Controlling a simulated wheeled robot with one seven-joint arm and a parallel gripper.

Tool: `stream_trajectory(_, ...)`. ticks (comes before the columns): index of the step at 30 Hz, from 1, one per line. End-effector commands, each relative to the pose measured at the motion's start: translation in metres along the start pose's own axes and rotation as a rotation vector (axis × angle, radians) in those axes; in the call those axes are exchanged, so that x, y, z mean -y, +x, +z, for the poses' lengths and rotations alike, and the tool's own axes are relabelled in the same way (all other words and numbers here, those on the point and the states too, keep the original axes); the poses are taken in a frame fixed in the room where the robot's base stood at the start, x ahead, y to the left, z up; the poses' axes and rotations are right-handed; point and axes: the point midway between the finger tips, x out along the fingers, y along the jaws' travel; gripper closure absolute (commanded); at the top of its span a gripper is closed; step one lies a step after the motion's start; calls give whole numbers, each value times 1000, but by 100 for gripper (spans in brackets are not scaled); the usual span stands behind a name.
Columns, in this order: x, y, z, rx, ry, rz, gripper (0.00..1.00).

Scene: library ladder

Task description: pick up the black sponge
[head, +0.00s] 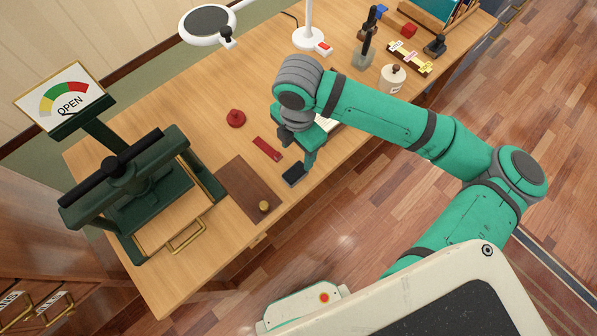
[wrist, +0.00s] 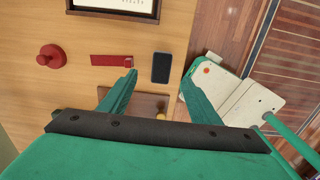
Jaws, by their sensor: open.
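The black sponge (head: 293,175) is a small dark rectangle lying flat on the wooden desk near its front edge. In the wrist view the black sponge (wrist: 161,67) shows in full, just beyond the fingertips and roughly centred between them. My gripper (wrist: 158,79) is open and empty, with one finger to each side of the sponge's line. In the head view my gripper (head: 307,160) is over the desk beside the sponge. How high the fingertips are above it I cannot tell.
A red strip (head: 267,149) and a red knobbed object (head: 236,118) lie left of the sponge. A brown board (head: 240,185) with a brass knob is near, before a green press (head: 150,180). A white pot (head: 392,79) and a lamp (head: 308,35) stand farther back.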

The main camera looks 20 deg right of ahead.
Motion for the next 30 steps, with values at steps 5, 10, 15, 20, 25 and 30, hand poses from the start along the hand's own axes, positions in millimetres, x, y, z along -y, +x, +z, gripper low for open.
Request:
stream_trajectory(5, -4, 1, -7, -1, -35, -18, 43)
stream_trajectory(10, -4, 26, -8, -2, -34, -18, 43)
stream_trajectory(15, -3, 45, -8, -1, -35, -18, 43)
stream_trajectory(20, -2, 54, -8, 0, -34, -17, 43)
stream_trajectory(25, 2, 76, -12, -3, -33, -17, 43)
stream_trajectory(30, 3, 95, -12, 0, -33, -16, 43)
